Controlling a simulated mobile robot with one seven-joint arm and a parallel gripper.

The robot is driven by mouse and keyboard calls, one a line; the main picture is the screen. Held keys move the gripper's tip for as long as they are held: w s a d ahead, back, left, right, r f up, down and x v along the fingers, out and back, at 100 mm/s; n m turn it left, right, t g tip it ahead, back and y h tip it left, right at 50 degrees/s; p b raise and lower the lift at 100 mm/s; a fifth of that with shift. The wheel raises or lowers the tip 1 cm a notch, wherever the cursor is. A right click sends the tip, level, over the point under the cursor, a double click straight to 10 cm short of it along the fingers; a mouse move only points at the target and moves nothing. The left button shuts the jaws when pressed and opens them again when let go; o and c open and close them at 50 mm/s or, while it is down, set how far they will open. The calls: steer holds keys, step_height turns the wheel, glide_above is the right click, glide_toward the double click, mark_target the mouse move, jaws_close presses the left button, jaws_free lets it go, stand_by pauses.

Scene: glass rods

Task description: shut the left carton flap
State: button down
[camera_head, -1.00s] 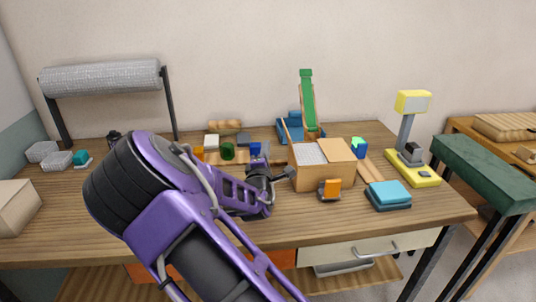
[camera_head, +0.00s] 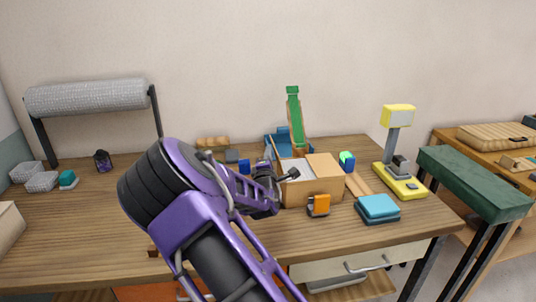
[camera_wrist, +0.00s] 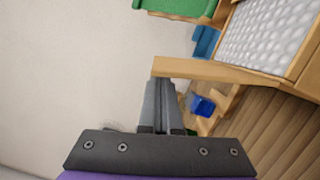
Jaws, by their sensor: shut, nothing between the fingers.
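The open-topped tan carton (camera_head: 312,192) stands on the table right of my gripper in the head view. Its right flap (camera_head: 325,165) lies shut over the right half of the top. Pale bubble wrap (camera_wrist: 268,38) shows in the open left half. The left flap (camera_wrist: 215,71) stands open, seen nearly edge-on in the wrist view; my arm hides much of it in the head view. My gripper (camera_wrist: 160,84) is shut and empty, with its fingertips close to the flap's free end. I cannot tell whether they touch.
A blue block (camera_wrist: 203,106) lies near the fingers. The table's left front is clear.

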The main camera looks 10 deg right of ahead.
steer(key=shift+d, duration=0.1)
steer(key=shift+d+r+m, duration=0.15)
steer(key=shift+d+m, duration=0.05)
steer(key=shift+m, duration=0.1)
